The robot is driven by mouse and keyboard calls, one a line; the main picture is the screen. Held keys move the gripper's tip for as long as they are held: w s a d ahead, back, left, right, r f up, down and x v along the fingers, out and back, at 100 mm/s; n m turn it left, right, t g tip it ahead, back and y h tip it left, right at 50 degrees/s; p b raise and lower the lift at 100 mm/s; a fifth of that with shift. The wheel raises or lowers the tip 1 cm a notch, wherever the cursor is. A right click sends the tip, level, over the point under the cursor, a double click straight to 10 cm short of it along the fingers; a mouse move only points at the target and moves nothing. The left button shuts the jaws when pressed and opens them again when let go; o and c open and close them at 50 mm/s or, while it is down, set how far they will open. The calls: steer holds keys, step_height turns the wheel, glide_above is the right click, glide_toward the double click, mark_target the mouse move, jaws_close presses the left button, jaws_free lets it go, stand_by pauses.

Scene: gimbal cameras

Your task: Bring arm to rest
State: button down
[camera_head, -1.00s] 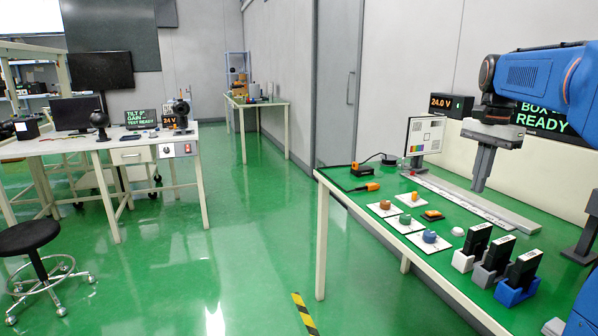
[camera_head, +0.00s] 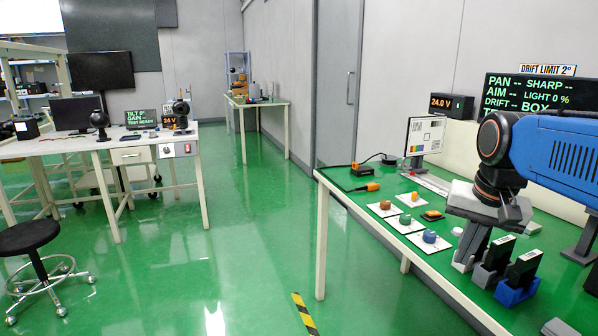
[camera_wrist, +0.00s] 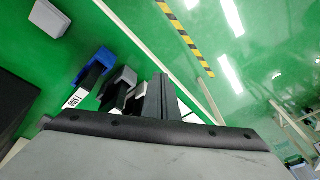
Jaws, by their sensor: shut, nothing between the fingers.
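My blue arm comes in from the right in the head view. My gripper (camera_head: 474,250) points down over the right-hand green-topped table, in front of the row of black modules in grey and blue holders. Its fingers are together with nothing visible between them. They hide the leftmost module in the head view. In the wrist view, my gripper (camera_wrist: 160,82) shows as dark fingers beside the grey holder (camera_wrist: 124,76). The blue holder (camera_wrist: 92,68) stands farther left. I cannot tell whether the fingers touch a module.
Cards with coloured knobs (camera_head: 404,222) lie left of my gripper. A test chart (camera_head: 424,135) and a display (camera_head: 528,92) stand at the back. A black stool (camera_head: 30,236) and another workbench (camera_head: 80,150) stand left.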

steer(key=s+a+f+n+t, duration=0.1)
steer(key=s+a+f+n, duration=0.1)
steer(key=s+f, duration=0.3)
steer(key=s+a+f+n, duration=0.2)
steer(key=s+f+n, duration=0.1)
steer(key=s+f, duration=0.3)
steer(key=shift+s+a+f+n+t, duration=0.15)
steer(key=shift+s+f+n+t, duration=0.15)
steer(key=shift+f+t, duration=0.1)
steer(key=c, duration=2.1)
jaws_free()
steer(key=shift+s+f, duration=0.1)
steer(key=shift+f, duration=0.15)
steer(key=o, duration=0.5)
steer(key=shift+f, duration=0.1)
steer(key=shift+o, duration=0.2)
steer(key=shift+a, duration=0.1)
